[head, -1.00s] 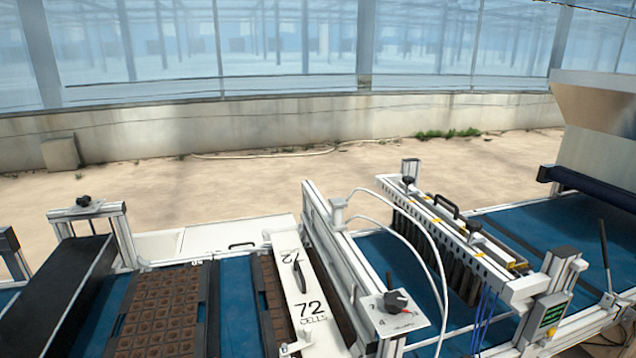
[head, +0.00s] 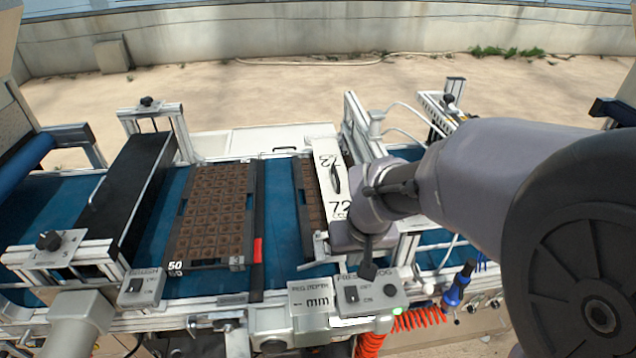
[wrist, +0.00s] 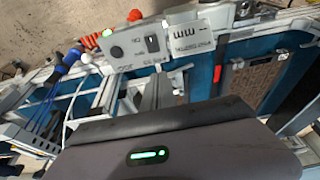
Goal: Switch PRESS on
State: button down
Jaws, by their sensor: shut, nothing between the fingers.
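The PRESS switch (head: 351,293) is a small black switch with OFF and ON marks, on a grey control panel (head: 325,300) at the front of the machine. It also shows, upside down, in the wrist view (wrist: 152,43). I cannot tell its setting. My gripper (head: 368,271) is shut and empty, pointing down just behind and above the panel, close to the switch. I see no clear contact. The 72 plate partly hides behind my arm.
A round black JOG button (head: 390,290) sits right beside the switch. A blue-handled tool (head: 458,285) and orange coiled hose (head: 418,319) lie to the right. A seed tray (head: 212,210) lies on the blue belt (head: 283,265) to the left.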

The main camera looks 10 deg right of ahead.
jog(key=b, duration=0.5)
send_near(346, 287)
jog(key=x, duration=0.2)
jog(key=w+x, duration=0.1)
jog(key=x, duration=0.2)
jog(key=shift+f, duration=0.1)
jog(key=shift+f+b, duration=0.3)
jog(key=shift+f, duration=0.35)
jog(key=shift+r+p, duration=0.1)
jog(key=shift+p, duration=0.3)
jog(key=shift+w+f+g, duration=0.2)
jog(key=shift+f+g, duration=0.05)
jog(key=shift+g, duration=0.05)
jog(key=shift+s, duration=0.1)
jog(key=shift+s+r, duration=0.1)
jog(key=shift+s, duration=0.1)
